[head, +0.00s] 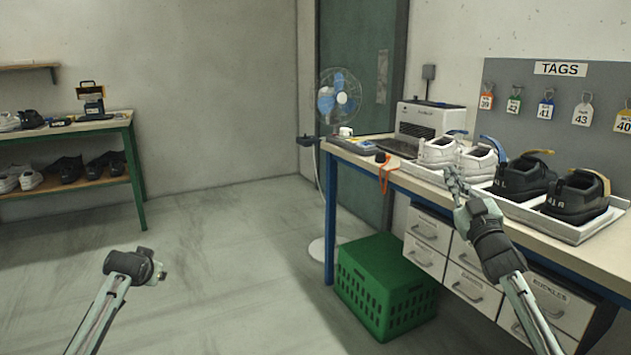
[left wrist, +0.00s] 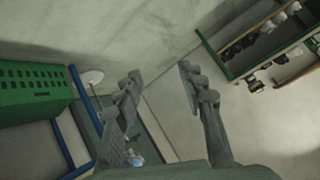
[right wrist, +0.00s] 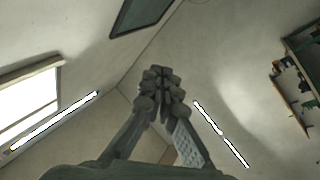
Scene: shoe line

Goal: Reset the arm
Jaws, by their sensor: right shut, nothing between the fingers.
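My right arm comes in at the right of the head view, and its gripper (head: 455,184) is raised in front of the workbench's edge, near the white shoes. In the right wrist view the right gripper's fingers (right wrist: 160,84) are together with nothing between them, against wall and ceiling. My left arm comes in at the lower left of the head view over bare floor, and its gripper (head: 152,272) is small and seen from behind there. In the left wrist view the left gripper's fingers (left wrist: 162,84) stand wide apart with nothing between them.
The workbench (head: 575,255) at right holds a tray (head: 560,229) of white and black shoes, a printer (head: 428,120) and drawers below. A green crate (head: 385,288) and a fan (head: 338,98) stand by it. A green shelf table (head: 135,160) is at left. The middle floor is clear.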

